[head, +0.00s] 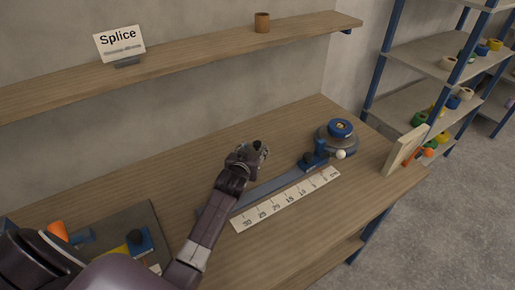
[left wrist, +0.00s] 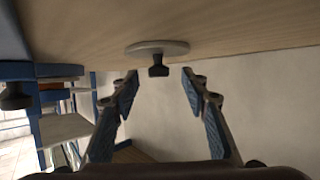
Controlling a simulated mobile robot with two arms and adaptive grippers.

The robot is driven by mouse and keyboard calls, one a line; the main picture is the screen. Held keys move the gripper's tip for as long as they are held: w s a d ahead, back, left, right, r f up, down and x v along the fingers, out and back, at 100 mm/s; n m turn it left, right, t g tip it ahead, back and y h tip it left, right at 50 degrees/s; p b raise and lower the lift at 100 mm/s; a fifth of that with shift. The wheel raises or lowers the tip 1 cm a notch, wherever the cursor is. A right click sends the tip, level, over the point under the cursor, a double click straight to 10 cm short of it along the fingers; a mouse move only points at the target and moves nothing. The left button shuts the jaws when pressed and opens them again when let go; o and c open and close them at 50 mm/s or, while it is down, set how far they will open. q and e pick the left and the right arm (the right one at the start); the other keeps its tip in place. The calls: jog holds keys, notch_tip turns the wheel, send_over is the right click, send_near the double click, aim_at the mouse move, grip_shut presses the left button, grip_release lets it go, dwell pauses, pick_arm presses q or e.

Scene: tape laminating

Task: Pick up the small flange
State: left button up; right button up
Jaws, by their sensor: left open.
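The small flange, a pale round disc (left wrist: 150,47) with a black knob (left wrist: 157,68), sits on the wooden table in the left wrist view. My left gripper (left wrist: 160,75) is open, with one finger on each side of the knob and a visible gap to both. In the head view, my left gripper (head: 250,154) is low over the table behind the blue-grey rail. A dark knob (head: 257,145) shows at its tip; the disc is mostly hidden there. My right gripper is not in view.
A ruler strip (head: 287,200) and a rail lead to a blue tape device (head: 340,130) at right. A wooden block (head: 404,150) stands at the table's right edge. A dark mat (head: 120,222) with tools lies at left. A wall shelf (head: 190,60) runs above.

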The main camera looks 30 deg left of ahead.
aim_at(257, 144)
pick_arm(q)
jog(key=x, duration=0.3)
jog(key=shift+w+p, duration=0.3)
jog(key=shift+w+f, duration=0.1)
jog(key=shift+w, duration=0.25)
jog(key=shift+w+a+f, duration=0.1)
jog(key=shift+w, duration=0.1)
jog(key=c, duration=0.7)
grip_shut()
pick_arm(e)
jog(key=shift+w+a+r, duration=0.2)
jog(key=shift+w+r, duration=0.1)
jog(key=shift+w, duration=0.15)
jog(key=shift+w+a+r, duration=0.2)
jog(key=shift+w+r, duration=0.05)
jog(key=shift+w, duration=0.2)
